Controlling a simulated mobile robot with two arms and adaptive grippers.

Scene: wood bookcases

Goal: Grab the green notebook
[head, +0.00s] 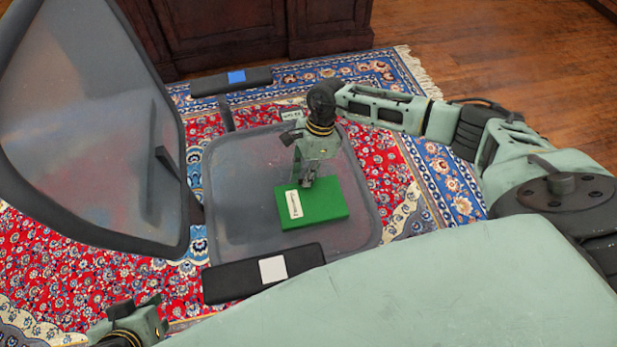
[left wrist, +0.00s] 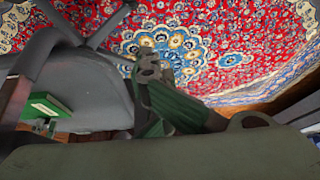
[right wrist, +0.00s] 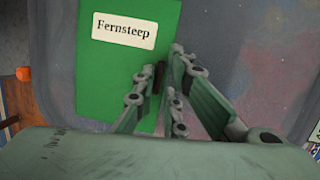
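The green notebook (head: 322,207) lies flat on the grey seat (head: 235,222) of a chair. Its white label reads "Fernsteep" in the right wrist view, where the notebook (right wrist: 120,65) fills the upper left. My right gripper (head: 308,182) is above the notebook's far edge. In the right wrist view my right gripper (right wrist: 162,64) has a gap between its fingers, which straddle the notebook's right edge; contact is unclear. My left gripper (head: 137,312) is low at the left, away from the notebook. Its fingers (left wrist: 150,62) look empty in the left wrist view, their opening unclear.
The chair's tall grey backrest (head: 85,120) stands on the left. Black armrests (head: 225,282) flank the seat, near and far, each with a coloured patch. A patterned rug (head: 105,275) covers the floor. A dark wood bookcase (head: 240,30) stands behind.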

